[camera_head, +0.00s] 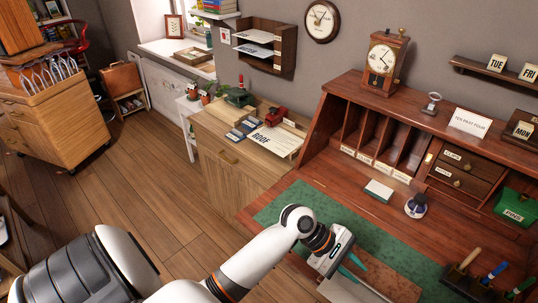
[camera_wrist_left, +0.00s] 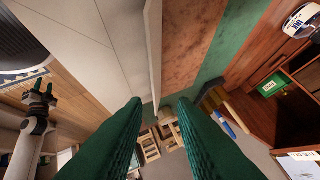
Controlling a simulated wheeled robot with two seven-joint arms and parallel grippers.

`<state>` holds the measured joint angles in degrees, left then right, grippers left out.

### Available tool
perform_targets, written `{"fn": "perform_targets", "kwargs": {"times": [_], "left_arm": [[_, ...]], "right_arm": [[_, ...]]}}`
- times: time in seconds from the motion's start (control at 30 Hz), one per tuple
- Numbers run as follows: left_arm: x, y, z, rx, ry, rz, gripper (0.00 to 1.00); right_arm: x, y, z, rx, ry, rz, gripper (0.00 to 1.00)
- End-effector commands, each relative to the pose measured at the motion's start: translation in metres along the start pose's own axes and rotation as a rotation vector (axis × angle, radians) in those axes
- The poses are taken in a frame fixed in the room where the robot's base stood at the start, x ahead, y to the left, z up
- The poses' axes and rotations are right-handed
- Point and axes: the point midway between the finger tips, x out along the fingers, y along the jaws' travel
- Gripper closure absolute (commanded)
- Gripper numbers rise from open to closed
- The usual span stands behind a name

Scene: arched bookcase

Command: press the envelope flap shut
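A large pale flat piece, which looks like the envelope (camera_head: 342,291), shows at the bottom edge of the head view, partly cut off. It fills the upper left of the left wrist view (camera_wrist_left: 95,40), with a thin pale upright edge along its right side; I cannot tell the flap's exact angle. My left gripper (camera_head: 352,274) is over the desk mat beside the envelope. In the wrist view its green fingers (camera_wrist_left: 160,105) are apart with nothing between them. My right gripper (camera_wrist_left: 41,90) shows small at the left of the wrist view, with its fingers apart and empty.
The desk has a green mat (camera_head: 285,208) with a brown panel (camera_head: 395,284).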

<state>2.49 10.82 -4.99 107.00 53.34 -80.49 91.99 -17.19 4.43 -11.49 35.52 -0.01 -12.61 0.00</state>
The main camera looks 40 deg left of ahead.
Motion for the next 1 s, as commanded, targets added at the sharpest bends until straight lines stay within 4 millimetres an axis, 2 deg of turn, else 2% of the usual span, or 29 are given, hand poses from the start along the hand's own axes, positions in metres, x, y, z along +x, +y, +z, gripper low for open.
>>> {"fn": "perform_targets", "kwargs": {"times": [0.2, 0.53, 1.0], "left_arm": [[-0.045, 0.000, 0.000, 0.003, -0.003, -0.001, 0.75], [-0.038, 0.066, 0.014, 0.485, -0.197, 0.108, 0.75], [-0.055, 0.144, 0.037, 1.139, -0.403, 0.400, 0.75]], "right_arm": [[-0.002, 0.000, 0.000, 0.000, 0.000, 0.000, 0.64], [-0.002, -0.001, 0.000, -0.001, 0.000, -0.001, 0.64], [-0.002, -0.003, 0.000, -0.001, 0.000, -0.003, 0.64]]}}
